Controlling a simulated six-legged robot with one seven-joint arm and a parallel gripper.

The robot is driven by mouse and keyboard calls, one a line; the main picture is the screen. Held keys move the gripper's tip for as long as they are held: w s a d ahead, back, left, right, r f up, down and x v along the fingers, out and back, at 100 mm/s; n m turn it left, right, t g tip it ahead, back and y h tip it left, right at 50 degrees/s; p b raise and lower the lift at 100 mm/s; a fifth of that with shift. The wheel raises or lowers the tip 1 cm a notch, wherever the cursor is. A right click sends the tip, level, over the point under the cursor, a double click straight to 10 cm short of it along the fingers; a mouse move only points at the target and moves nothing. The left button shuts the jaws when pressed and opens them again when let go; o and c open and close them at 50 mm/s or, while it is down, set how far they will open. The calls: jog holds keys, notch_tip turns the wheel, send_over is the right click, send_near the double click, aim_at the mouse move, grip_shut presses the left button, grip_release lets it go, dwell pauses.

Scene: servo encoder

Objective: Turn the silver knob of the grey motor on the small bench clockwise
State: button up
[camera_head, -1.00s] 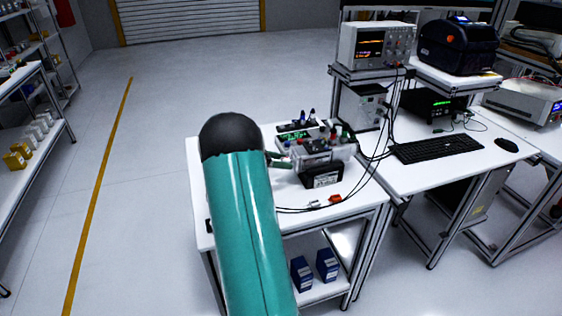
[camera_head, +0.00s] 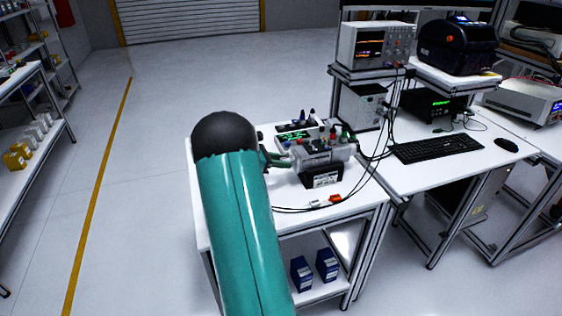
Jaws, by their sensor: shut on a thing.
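The grey motor (camera_head: 328,155) lies on a black block (camera_head: 322,177) on the small white bench (camera_head: 335,221). Its silver knob cannot be made out; the left end of the motor is where my gripper (camera_head: 288,163) reaches it. Only a small green and dark part of my gripper shows, past the black joint of my arm. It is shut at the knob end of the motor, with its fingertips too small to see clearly.
Black cables run right to the larger desk (camera_head: 400,172), which holds a keyboard (camera_head: 437,148). Small orange and white connectors (camera_head: 335,199) lie in front. Blue boxes (camera_head: 302,273) sit on the lower shelf.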

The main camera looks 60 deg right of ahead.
jog(key=m+t+h, duration=0.1)
jog(key=m, duration=0.2)
jog(key=m+t+h, duration=0.1)
jog(key=m+h, duration=0.1)
jog(key=m, duration=0.1)
jog(key=m+t+h, duration=0.1)
jog(key=m+h, duration=0.1)
jog(key=m, duration=0.1)
jog(key=shift+s+a+f, duration=0.2)
jog(key=shift+a+f, duration=0.05)
jog(key=shift+a, duration=0.05)
jog(key=shift+f+m+h, duration=0.1)
jog(key=shift+m+h, duration=0.7)
jog(key=shift+m, duration=0.9)
jog(key=o, duration=1)
jog(key=shift+c, duration=0.2)
jog(key=v, duration=1.3)
jog(key=shift+a, duration=0.45)
